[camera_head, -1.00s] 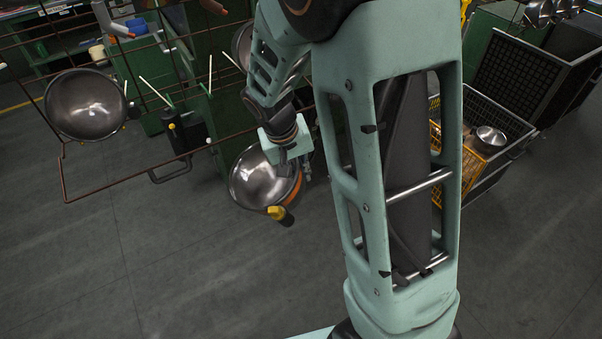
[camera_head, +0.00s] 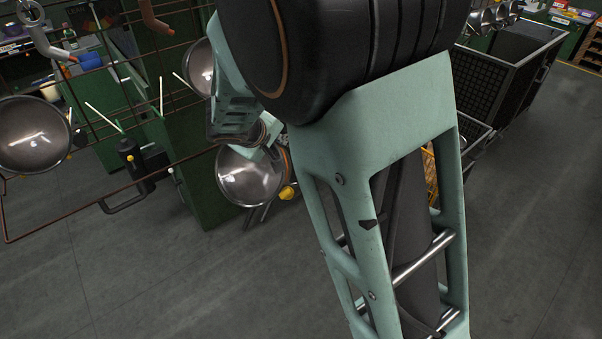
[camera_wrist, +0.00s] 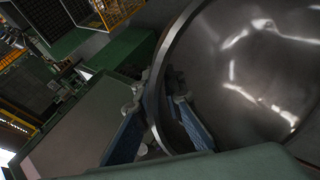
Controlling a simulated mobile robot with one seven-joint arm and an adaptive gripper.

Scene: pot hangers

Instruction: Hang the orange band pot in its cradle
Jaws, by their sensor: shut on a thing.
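The orange band pot (camera_head: 249,177) is a round steel bowl with its shiny inside facing the head camera. Only a sliver of its orange band shows at the right edge, beside a yellow knob (camera_head: 287,192). My gripper (camera_wrist: 160,112) is shut on the pot's rim, one finger inside and one outside, in the wrist view. The pot (camera_wrist: 245,70) fills the right of that view. In the head view the fingers are mostly hidden behind the pot and arm. The pot is in the air below the wire rack (camera_head: 110,192). I cannot tell which cradle is its own.
Another steel pot (camera_head: 35,135) hangs on the rack at left, and one (camera_head: 201,68) shows behind my arm. A green cabinet (camera_head: 205,200) stands behind the held pot. Black mesh bins (camera_head: 500,85) are at right. The grey floor is open in front.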

